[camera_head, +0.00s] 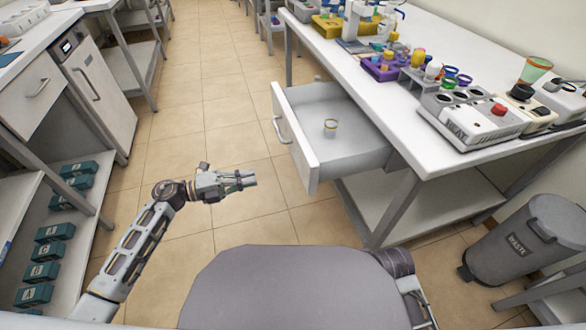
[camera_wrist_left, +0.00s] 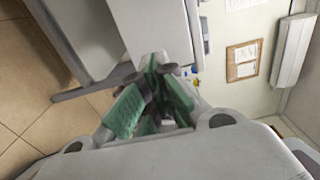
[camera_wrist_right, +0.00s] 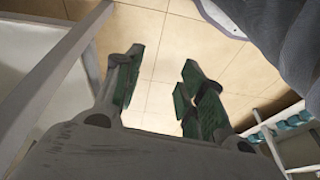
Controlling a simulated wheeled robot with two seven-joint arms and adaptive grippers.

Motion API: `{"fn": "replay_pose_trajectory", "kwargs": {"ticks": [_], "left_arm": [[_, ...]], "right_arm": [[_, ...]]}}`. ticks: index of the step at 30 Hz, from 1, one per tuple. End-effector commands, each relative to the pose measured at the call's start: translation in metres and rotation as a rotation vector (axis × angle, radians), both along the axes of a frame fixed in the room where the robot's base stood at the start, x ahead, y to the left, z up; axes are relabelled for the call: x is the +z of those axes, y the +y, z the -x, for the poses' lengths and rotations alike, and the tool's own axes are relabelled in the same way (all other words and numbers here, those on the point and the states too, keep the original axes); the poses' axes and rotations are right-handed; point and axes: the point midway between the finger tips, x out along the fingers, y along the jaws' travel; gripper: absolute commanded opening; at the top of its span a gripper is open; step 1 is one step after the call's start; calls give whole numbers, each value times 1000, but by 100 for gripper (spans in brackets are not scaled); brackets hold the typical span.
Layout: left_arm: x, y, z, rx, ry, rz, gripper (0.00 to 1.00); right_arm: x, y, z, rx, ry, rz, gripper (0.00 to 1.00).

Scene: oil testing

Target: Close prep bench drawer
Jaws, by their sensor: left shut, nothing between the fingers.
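The prep bench drawer (camera_head: 347,137) is pulled out from under the bench at the right of the head view. Its white front (camera_head: 297,141) carries a pale handle (camera_head: 281,131) facing left. My right gripper (camera_wrist_right: 160,68) shows only in the right wrist view, fingers apart and empty above the tiled floor.
The white bench top (camera_head: 430,130) holds a heating device (camera_head: 470,118), a purple rack (camera_head: 382,69) and a yellow rack (camera_head: 330,27). A grey waste bin (camera_head: 530,240) stands at right. Cabinets and shelves of teal boxes (camera_head: 45,250) line the left. The tiled aisle (camera_head: 225,100) is free.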

Motion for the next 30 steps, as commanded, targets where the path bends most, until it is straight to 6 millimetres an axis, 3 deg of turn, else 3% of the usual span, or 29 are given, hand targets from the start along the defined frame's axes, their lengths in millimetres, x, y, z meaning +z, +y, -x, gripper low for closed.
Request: {"fn": "replay_pose_trajectory", "kwargs": {"ticks": [13,30], "left_arm": [[-1,-12,-4,0,2,2,0],[-1,-79,-26,1,0,3,0]], "right_arm": [[2,0,0,0,-5,-2,40],[19,3,-3,0,-41,-19,40]]}}
